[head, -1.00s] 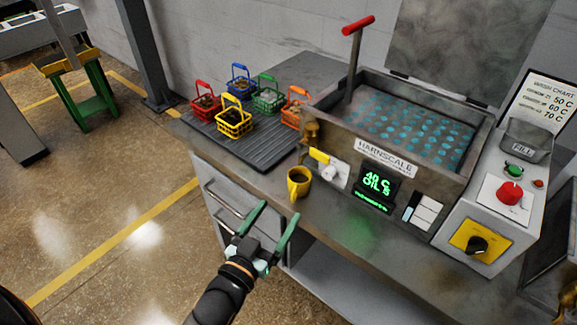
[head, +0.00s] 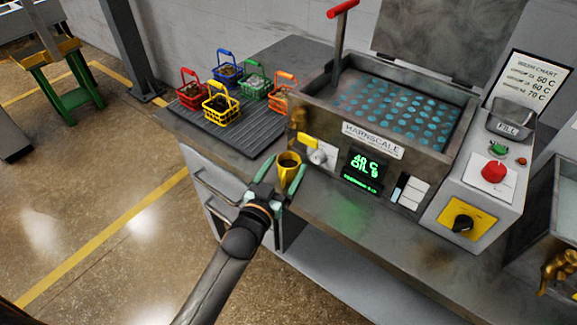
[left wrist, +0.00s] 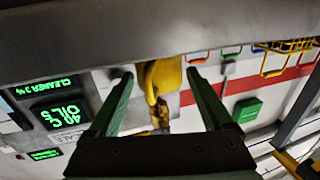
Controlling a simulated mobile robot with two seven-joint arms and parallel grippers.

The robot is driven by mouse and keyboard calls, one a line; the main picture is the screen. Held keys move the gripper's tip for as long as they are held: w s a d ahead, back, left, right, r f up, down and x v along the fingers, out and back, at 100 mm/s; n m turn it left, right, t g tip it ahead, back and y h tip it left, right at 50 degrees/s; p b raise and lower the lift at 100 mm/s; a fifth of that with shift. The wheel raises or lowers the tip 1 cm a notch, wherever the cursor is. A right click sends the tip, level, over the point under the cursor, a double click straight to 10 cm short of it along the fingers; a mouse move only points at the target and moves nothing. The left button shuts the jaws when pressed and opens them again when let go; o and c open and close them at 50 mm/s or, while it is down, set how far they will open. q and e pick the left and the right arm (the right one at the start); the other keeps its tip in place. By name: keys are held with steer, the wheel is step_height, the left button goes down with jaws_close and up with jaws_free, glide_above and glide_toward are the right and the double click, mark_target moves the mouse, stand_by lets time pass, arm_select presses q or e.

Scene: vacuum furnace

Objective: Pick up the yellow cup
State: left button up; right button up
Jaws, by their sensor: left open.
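The yellow cup (head: 289,170) stands upright on the grey counter, in front of the HARNSCALE wash tank; dark contents show inside it. My left gripper (head: 281,172) is open, with its green fingers pointing at the cup, one on each side of it or just short of it. In the left wrist view the cup (left wrist: 161,76) shows between and beyond the two fingertips (left wrist: 160,76), with its handle facing the gripper. I cannot tell whether a finger touches the cup. My right gripper is not in view.
The tank (head: 390,120) with its yellow-handled valve (head: 310,143) and display (head: 365,172) stands close behind the cup. Several coloured wire baskets sit on a ribbed black mat (head: 235,137) to the left. The counter front between cup and control box is clear.

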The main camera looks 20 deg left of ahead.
arm_select(q)
steer(key=shift+w+d, duration=0.15)
steer(key=shift+w, duration=0.85)
steer(key=c, duration=1.2)
steer(key=shift+r, duration=0.15)
